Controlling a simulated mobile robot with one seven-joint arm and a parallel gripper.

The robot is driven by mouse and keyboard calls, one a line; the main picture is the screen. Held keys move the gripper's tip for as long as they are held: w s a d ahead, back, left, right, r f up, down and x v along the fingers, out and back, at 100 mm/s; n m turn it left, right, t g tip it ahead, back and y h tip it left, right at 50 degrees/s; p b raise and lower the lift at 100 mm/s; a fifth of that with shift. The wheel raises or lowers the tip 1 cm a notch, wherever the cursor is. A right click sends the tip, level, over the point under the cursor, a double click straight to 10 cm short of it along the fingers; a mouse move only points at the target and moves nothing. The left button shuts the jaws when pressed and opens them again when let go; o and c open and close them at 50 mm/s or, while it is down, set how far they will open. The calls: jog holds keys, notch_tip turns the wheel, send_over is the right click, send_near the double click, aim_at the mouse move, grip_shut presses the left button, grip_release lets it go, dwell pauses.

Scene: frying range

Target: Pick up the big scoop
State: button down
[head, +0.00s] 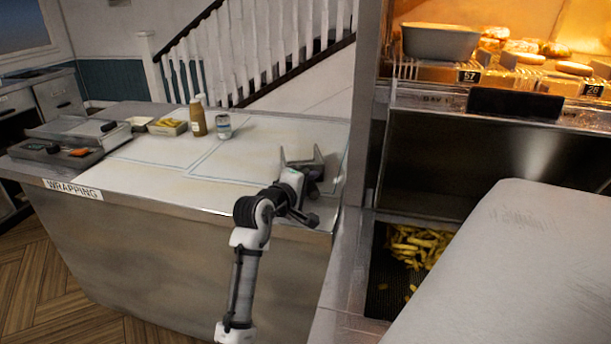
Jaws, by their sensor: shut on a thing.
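My gripper (302,174) is over the right end of the wrapping counter, near its front edge. It is shut on a small grey metal piece with two raised sides, which looks like the big scoop (304,161). The scoop's handle is mostly hidden by the gripper and wrist. I cannot tell whether the scoop touches the counter top or is held just above it.
The wrapping counter (250,165) carries a brown sauce bottle (197,117), a small jar (223,127), a chip box (167,127) and trays (58,151) at left. Right are a fry bin (377,270) with chips (417,246) and a lit shelf with a grey tub (440,42).

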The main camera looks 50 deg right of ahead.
jog(key=shift+r, duration=0.1)
notch_tip(320, 180, up, 20)
jog(key=b, duration=0.1)
jog(key=shift+b, duration=0.3)
dwell(0.6)
